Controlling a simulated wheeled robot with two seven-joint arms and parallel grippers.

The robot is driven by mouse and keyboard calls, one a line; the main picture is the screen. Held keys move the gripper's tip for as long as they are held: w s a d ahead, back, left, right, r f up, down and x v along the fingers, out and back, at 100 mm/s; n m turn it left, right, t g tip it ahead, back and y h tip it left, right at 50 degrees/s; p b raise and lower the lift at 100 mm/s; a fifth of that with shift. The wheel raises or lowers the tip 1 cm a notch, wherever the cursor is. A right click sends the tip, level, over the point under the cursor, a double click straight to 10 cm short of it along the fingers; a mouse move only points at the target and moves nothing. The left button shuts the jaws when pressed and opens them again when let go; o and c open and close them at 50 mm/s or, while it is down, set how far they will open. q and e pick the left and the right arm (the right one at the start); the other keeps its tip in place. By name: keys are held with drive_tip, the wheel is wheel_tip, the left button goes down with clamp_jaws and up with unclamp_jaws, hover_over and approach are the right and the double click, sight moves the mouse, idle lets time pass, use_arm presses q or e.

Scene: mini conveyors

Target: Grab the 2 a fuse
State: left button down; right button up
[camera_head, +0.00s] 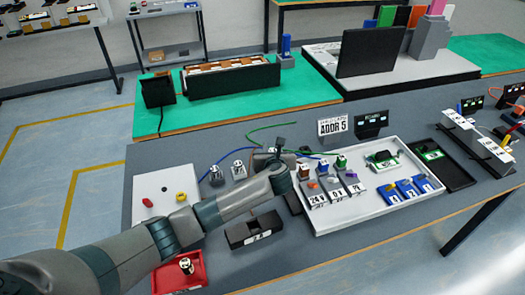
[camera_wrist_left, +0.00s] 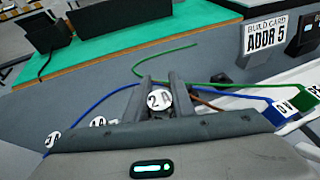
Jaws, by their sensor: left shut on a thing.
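My gripper hides this fuse in the head view. Two other fuses stand to the left, one marked "1A" (camera_wrist_left: 97,122) and one with a label too small to read (camera_wrist_left: 52,140). They also show in the head view, one farther left (camera_head: 215,174) and one nearer my gripper (camera_head: 238,170). My right gripper is out of view.
A white tray (camera_head: 385,222) with labelled terminal blocks and blue parts lies to the right. Blue and green wires (camera_wrist_left: 165,56) run close by my gripper.

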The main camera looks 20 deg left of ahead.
use_arm(q)
drive_tip(key=s+d+r+b, duration=0.1)
drive_tip(key=s+d+r, duration=0.1)
drive_tip(key=d, duration=0.3)
drive_tip(key=shift+s+d+r, duration=0.35)
drive_tip(key=shift+s+r, duration=0.05)
drive_tip(key=shift+r, duration=0.5)
